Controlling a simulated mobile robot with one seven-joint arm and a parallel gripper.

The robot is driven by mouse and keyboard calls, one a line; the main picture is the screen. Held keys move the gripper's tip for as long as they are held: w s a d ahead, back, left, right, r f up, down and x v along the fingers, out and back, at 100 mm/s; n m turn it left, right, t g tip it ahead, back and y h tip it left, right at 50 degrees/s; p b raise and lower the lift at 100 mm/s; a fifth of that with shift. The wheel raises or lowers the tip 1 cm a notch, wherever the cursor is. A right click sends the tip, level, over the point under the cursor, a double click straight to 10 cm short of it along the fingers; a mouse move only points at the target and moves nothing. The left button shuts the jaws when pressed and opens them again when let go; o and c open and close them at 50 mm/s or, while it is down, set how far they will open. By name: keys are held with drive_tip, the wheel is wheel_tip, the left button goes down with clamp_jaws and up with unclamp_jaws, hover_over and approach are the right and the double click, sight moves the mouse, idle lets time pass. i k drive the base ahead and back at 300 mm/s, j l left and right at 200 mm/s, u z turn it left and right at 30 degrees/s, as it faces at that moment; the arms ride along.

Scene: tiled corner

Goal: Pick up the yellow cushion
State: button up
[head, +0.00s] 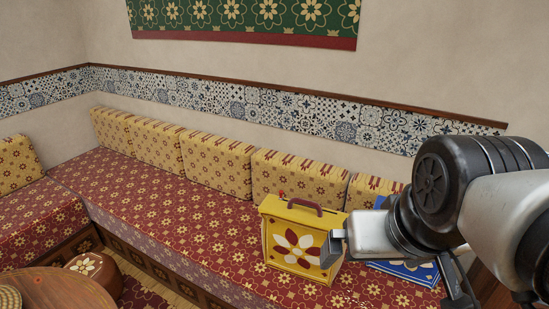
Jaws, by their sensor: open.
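Several yellow cushions with red patterns lean in a row against the wall along the bench, one of them (217,163) near the middle. Another yellow cushion (300,177) stands behind a yellow box, and one more (370,190) is partly hidden by my arm. The yellow box-like thing (283,238) has a brown top handle and a white and red flower on its front. It stands upright on the bench. My gripper (395,272) is at the right, beside the yellow box, with its fingers apart. I cannot tell whether it touches the box.
The long red patterned bench (165,215) runs along the wall, with free room on its seat left of the box. A blue flat thing (412,268) lies partly hidden behind my gripper. A round wooden table (60,288) and a wooden stool (92,270) stand at lower left.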

sight(294, 230)
drive_tip(key=u, duration=0.1)
drive_tip(key=i+j+z, duration=0.35)
drive_tip(key=j+z, duration=0.15)
drive_tip(key=i+j+z, duration=0.1)
drive_tip(key=j+z, duration=0.15)
drive_tip(key=i+j+z, duration=0.1)
drive_tip(key=j+z, duration=0.15)
drive_tip(key=j, duration=0.2)
